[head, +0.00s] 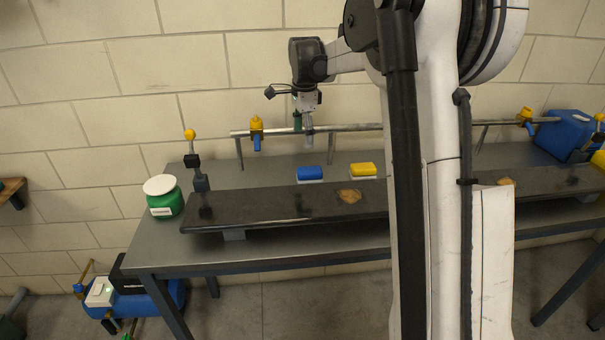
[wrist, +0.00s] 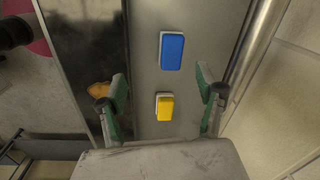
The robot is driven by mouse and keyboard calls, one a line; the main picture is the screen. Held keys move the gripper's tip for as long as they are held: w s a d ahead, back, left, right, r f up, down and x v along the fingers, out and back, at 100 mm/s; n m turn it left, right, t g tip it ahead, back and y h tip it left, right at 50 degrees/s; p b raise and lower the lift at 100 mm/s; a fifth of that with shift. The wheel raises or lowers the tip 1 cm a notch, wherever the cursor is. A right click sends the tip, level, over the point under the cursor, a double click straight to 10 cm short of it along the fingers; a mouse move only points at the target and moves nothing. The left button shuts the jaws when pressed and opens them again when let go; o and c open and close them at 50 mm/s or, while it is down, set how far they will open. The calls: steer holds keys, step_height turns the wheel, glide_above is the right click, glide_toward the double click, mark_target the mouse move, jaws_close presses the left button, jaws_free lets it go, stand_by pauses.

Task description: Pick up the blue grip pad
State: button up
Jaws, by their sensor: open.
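The blue grip pad (head: 310,172) lies on the grey bench behind the dark raised board, left of a yellow pad (head: 363,169). In the wrist view the blue pad (wrist: 172,51) is at the top centre and the yellow pad (wrist: 164,107) is nearer the gripper. My gripper (head: 304,128) hangs above the bench near the pipe rail, over the area of the blue pad. In the wrist view my gripper (wrist: 162,90) is open with its green-lined fingers wide apart and nothing between them held. The pads are below the fingers, apart from them.
The dark board (head: 262,206) runs along the front of the bench with a tan cloth-like piece (head: 349,195) on it. A pipe rail (head: 350,127) crosses behind the pads. A green tub with a white lid (head: 163,197) stands at the left end. A blue container (head: 566,135) stands far right.

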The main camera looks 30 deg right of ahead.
mark_target(310, 169)
steer(key=w+d+f+m, duration=0.1)
steer(key=f, duration=0.3)
steer(key=w+d+f, duration=0.1)
steer(key=f, duration=0.3)
steer(key=w+d+f+m, duration=0.1)
steer(key=f, duration=0.4)
steer(key=shift+w+d+m+g, duration=0.2)
steer(key=shift+d+m+g, duration=0.1)
steer(key=shift+g, duration=0.1)
steer(key=shift+s+d+f, duration=0.1)
steer(key=shift+f, duration=1.25)
steer(key=shift+d+f, duration=0.1)
steer(key=shift+f, duration=1.2)
steer(key=c, duration=1.3)
steer(key=shift+c, duration=0.2)
